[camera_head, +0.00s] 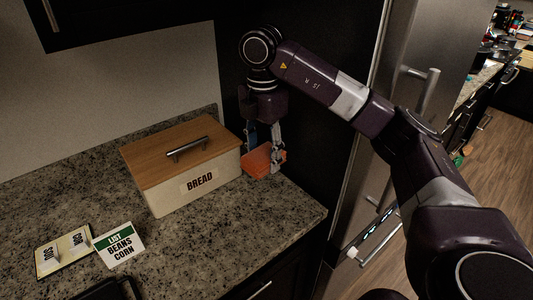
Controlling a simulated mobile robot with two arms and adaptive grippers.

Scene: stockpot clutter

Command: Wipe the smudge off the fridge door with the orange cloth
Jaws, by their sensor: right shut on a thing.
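My right gripper (265,150) reaches in from the right and points down at the back right corner of the counter, just right of the bread box. It is shut on the orange cloth (257,161), which shows between and below its fingers. I cannot tell whether the cloth still touches the counter. The steel fridge door (440,45) stands at the right, partly hidden behind my right arm. I cannot make out a smudge on the part that shows. My left gripper is not in view.
A bread box (168,195) with a wooden lid stands close left of the gripper. The fridge handle (428,92) sticks out. The granite counter (235,235) is clear in front of the box.

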